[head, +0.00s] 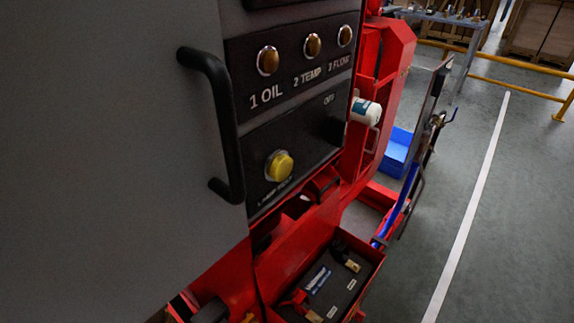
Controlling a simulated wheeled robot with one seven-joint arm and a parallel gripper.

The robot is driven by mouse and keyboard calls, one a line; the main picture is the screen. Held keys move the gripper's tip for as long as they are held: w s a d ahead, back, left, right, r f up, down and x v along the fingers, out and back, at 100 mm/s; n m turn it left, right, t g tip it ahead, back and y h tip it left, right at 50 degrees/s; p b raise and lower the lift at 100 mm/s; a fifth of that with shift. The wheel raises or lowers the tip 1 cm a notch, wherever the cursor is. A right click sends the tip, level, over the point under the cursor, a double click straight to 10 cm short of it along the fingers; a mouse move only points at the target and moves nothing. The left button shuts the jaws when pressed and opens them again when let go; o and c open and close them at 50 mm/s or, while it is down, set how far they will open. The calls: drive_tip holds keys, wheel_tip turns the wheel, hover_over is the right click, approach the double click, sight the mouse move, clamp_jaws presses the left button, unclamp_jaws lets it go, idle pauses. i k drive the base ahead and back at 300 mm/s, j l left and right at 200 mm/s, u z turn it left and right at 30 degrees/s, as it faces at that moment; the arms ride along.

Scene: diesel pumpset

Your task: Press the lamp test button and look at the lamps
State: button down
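The lamp test button (281,167) is a round yellow button in a metal ring on the lower black panel; the label under it is partly legible. Above it are three amber-brown lamps in metal rings: 1 OIL (267,61), 2 TEMP (312,46) and 3 FLOW (345,36). All three look dull, with no clear glow. A black knob (332,130) sits right of the button, near the word OFF. My gripper is not in view.
A black handle (215,120) sticks out from the grey cabinet door (110,160) left of the panel. A red tray (372,262) with small items lies below. A blue bin (396,150) and yellow rail (500,88) stand right. Grey floor is clear at right.

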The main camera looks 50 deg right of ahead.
sight(281, 167)
drive_tip(key=j+z, duration=0.3)
drive_tip(key=j, duration=0.15)
drive_tip(key=k+j+z, duration=0.15)
drive_tip(key=z, duration=0.3)
drive_tip(key=k+z, duration=0.3)
drive_tip(key=z, duration=0.15)
drive_tip(key=k+z, duration=0.25)
drive_tip(key=z, duration=0.2)
